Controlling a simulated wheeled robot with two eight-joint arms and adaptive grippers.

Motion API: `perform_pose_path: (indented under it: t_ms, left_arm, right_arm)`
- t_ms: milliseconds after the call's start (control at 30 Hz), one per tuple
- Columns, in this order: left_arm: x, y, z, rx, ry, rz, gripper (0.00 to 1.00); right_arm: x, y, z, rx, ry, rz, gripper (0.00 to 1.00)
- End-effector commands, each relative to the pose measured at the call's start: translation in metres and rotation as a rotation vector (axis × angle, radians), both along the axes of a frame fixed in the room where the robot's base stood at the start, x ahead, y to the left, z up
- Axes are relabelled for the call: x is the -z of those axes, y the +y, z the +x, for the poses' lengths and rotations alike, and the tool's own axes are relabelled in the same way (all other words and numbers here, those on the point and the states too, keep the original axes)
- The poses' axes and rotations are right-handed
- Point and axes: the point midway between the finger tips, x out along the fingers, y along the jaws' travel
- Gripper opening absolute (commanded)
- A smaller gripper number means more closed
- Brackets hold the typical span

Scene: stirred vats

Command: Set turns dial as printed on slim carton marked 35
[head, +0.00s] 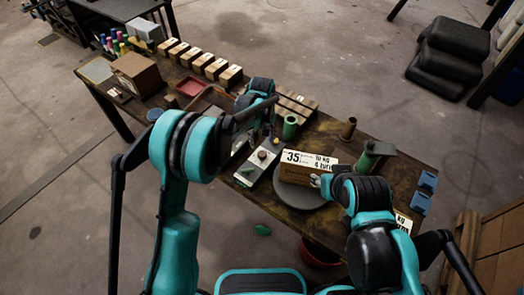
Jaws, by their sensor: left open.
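The slim carton marked 35 (296,172) is brown with a white printed label. It rests on a round grey plate (296,199). Its label reads 35, what looks like 10 KG, and a lower line of turns whose digit is too small to be sure of. Left of it is a pale grey control box (254,169) with a dark reddish knob (262,155); its dial setting is not readable. My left gripper (270,136) is open just above and behind the box. My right gripper (318,181) is at the carton's front right; its fingers are mostly hidden by my arm.
Behind stand a row of small labelled boxes (211,68), a red tray (191,87) and a larger brown box (137,74). A green cylinder (290,127) and a brown peg (348,128) stand beyond the carton. Blue holders (424,190) sit at the right edge.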

Motion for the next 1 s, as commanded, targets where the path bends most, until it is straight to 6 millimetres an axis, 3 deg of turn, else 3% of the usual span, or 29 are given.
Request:
perform_pose_path:
  t_ms: [433, 600, 867, 1000]
  left_arm:
    - [0.066, 0.0, 0.0, -0.001, 0.001, 0.001, 0.53]
    - [0.077, 0.0, 0.0, -0.001, 0.0, 0.0, 0.53]
    - [0.077, 0.0, 0.0, -0.001, 0.0, 0.0, 0.53]
    - [0.077, 0.0, 0.0, -0.001, 0.0, 0.0, 0.16]
  right_arm:
    - [0.02, 0.0, 0.0, 0.0, 0.0, 0.0, 0.4]
    - [0.022, 0.0, 0.0, 0.0, 0.0, 0.0, 0.4]
    - [0.022, 0.0, 0.0, 0.0, 0.0, 0.0, 0.4]
    - [0.022, 0.0, 0.0, 0.0, 0.0, 0.0, 0.4]
